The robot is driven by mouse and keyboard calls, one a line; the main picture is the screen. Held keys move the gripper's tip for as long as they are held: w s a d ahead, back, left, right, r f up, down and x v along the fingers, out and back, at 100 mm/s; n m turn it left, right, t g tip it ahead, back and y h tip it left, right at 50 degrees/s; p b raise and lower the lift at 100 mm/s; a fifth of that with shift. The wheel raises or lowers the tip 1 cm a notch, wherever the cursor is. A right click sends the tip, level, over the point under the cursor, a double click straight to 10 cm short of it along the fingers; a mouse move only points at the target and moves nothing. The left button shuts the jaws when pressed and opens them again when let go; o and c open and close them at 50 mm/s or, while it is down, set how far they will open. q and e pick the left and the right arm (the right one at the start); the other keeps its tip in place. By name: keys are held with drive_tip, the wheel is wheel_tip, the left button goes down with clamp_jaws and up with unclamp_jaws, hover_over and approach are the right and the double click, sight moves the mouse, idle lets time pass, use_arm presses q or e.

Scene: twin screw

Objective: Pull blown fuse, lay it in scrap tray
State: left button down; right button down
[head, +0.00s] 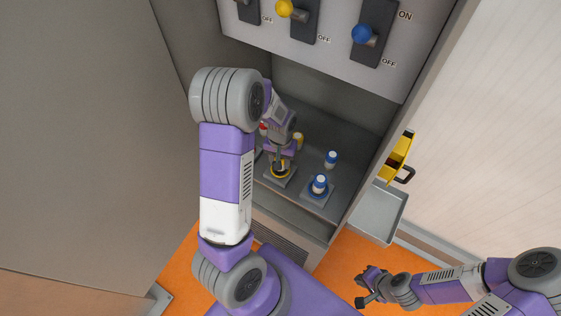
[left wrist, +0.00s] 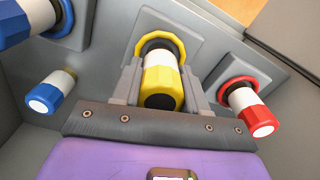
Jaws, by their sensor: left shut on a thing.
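The yellow-and-white fuse (left wrist: 163,80) has a dark end, unlike the white ends of the others. It stands in a yellow-ringed socket (left wrist: 181,49). My left gripper (left wrist: 160,90) has a finger on each side of this fuse and is shut on it. In the head view my left gripper (head: 280,163) is low in the cabinet, over the yellow-ringed socket, and hides most of the fuse. A grey tray (head: 378,212), which looks like the scrap tray, is right of the cabinet and looks empty. My right gripper (head: 362,287) is open and empty over the orange floor.
A blue fuse (head: 320,184) stands in a blue-ringed socket. A loose blue fuse (head: 331,158) and a yellow fuse (head: 298,139) stand behind. A red fuse (left wrist: 252,112) is in a red-ringed socket. A switch panel (head: 330,42) overhangs above. A yellow holder (head: 398,157) is on the right.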

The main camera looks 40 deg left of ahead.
use_arm(q)
wheel_tip(320, 180, up, 9)
drive_tip(key=shift+r, duration=0.15)
drive_tip(key=shift+r+p, duration=2.5)
drive_tip(key=shift+r, duration=0.25)
drive_tip(key=shift+r, duration=0.1)
